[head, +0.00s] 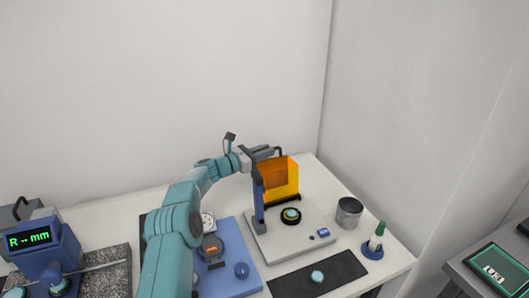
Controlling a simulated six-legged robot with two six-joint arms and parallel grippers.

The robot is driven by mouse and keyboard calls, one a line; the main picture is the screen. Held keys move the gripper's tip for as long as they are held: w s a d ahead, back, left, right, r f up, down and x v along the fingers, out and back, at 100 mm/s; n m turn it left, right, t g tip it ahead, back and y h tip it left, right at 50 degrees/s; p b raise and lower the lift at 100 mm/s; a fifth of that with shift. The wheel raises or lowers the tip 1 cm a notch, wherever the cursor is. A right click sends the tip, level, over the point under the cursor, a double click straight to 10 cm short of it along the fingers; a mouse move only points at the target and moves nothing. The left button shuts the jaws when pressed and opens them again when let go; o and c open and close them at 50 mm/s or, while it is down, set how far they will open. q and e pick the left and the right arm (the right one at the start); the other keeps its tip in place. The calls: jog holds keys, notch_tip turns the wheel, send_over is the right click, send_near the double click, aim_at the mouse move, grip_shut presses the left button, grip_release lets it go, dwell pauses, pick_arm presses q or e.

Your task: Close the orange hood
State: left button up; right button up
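The orange hood (280,178) is a translucent orange box at the back of the pale interferometer base (290,245). It stands tilted up, clear of the round black stage (291,215) with a pale green disc, which is uncovered. A blue upright post (258,200) stands left of the hood. My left gripper (268,153) is at the hood's upper left edge, close to a dark bar there. I cannot tell whether it touches the hood or whether its fingers are open. My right gripper is not in view.
A black mat (318,276) lies in front. A blue tray (232,262) and a blue display unit (42,247) are to the left. White walls stand behind.

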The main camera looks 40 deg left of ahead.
aim_at(271, 167)
pick_arm(q)
jog(key=shift+d+f+b, duration=0.1)
jog(key=shift+b, duration=0.3)
grip_shut()
jog(key=d+m+b, duration=0.1)
jog(key=b, duration=0.2)
jog(key=s+d+r+m+b, duration=0.1)
jog(key=d+b, duration=0.1)
jog(key=b, duration=0.2)
jog(key=s+d+r+m+b, duration=0.1)
jog(key=d+b, duration=0.1)
jog(key=b, duration=0.2)
jog(key=shift+s+m+t, duration=0.25)
jog(key=shift+m+t, duration=0.05)
jog(key=shift+m, duration=0.1)
jog(key=shift+s+d+r+b, duration=0.15)
jog(key=shift+d+r+b, duration=0.1)
jog(key=shift+b, duration=0.1)
jog(key=o, duration=0.7)
grip_release()
jog(key=shift+r, duration=0.1)
jog(key=shift+a, duration=0.1)
